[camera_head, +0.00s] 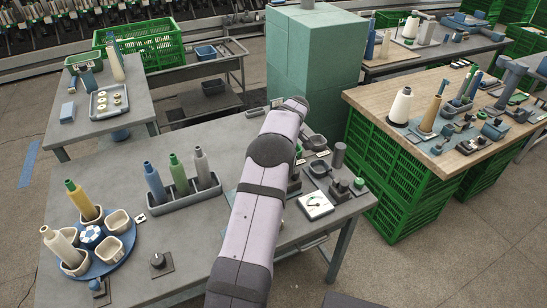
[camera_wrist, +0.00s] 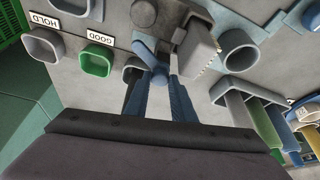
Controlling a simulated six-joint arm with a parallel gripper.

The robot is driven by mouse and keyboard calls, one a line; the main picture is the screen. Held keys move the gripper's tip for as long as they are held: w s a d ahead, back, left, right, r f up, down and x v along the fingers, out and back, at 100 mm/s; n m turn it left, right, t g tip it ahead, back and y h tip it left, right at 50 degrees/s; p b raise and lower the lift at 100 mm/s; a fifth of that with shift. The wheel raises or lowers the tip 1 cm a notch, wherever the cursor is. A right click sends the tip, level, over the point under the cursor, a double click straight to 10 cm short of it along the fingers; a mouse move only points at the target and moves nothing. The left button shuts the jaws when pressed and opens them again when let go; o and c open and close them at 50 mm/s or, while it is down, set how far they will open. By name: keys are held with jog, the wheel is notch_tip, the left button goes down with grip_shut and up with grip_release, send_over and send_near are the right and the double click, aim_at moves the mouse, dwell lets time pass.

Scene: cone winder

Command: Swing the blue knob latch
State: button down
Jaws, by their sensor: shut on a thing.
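In the wrist view a blue knob (camera_wrist: 145,46) on a short blue stem stands over the grey plate at upper middle. My gripper (camera_wrist: 160,72) reaches up from the bottom, with its two narrow fingers closed around the lower part of the blue latch. The exact contact is partly hidden. A grey block (camera_wrist: 197,45) stands just right of the knob. In the head view my arm covers the gripper and the latch, so neither can be made out there.
In the wrist view a grey cup (camera_wrist: 43,47) by the HOLD label and a green cup (camera_wrist: 96,61) by the GOOD label lie left. A grey ring (camera_wrist: 238,50) lies right. In the head view a bobbin rack (camera_head: 182,196) and blue turntable (camera_head: 108,268) stand left.

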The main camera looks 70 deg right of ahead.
jog(key=shift+d+n+y+p, duration=0.2)
jog(key=shift+n+y+p, duration=0.45)
jog(key=shift+n, duration=1.25)
jog(key=c, duration=1.5)
grip_release()
jog(key=shift+a+m, duration=0.1)
jog(key=shift+m, duration=0.3)
